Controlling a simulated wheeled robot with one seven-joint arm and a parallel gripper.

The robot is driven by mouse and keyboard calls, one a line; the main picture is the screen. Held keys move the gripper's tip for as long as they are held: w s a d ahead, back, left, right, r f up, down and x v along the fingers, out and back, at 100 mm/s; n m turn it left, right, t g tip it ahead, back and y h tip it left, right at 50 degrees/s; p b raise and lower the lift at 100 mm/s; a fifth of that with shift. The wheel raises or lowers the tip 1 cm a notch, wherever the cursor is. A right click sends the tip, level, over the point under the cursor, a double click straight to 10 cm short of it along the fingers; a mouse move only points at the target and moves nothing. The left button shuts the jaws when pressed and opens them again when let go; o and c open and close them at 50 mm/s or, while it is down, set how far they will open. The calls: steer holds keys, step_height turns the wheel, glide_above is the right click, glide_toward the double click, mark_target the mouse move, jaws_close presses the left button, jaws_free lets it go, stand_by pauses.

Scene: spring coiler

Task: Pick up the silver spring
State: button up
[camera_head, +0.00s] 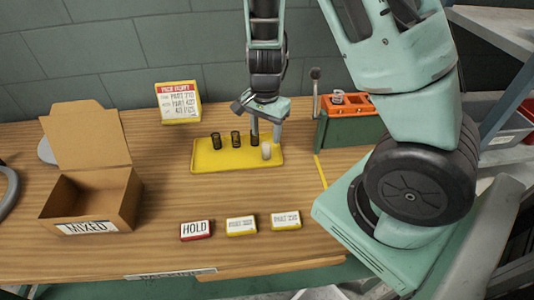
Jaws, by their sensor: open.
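The silver spring (267,151) looks like a small pale upright cylinder near the right end of a yellow tray (205,161). My gripper (266,136) points down over the right part of the tray. Its two fingers are apart, with nothing held between them. The fingertips are just above and behind the silver spring in the picture; I cannot tell whether they touch it. Another dark piece (254,141) shows below the left finger, partly hidden.
An open cardboard box (120,205) labelled MIXED stands at left. A red HOLD block (196,231) and two yellow labelled blocks (241,226) (285,221) lie in front. A green machine with an orange top (345,135) and lever stands close right. A sign (179,102) stands behind.

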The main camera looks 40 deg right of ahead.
mark_target(266, 145)
steer(key=shift+s+f+b, duration=0.15)
steer(key=shift+f+b, duration=0.3)
steer(key=shift+f, duration=3.15)
steer(key=shift+c, duration=0.3)
steer(key=c, duration=1)
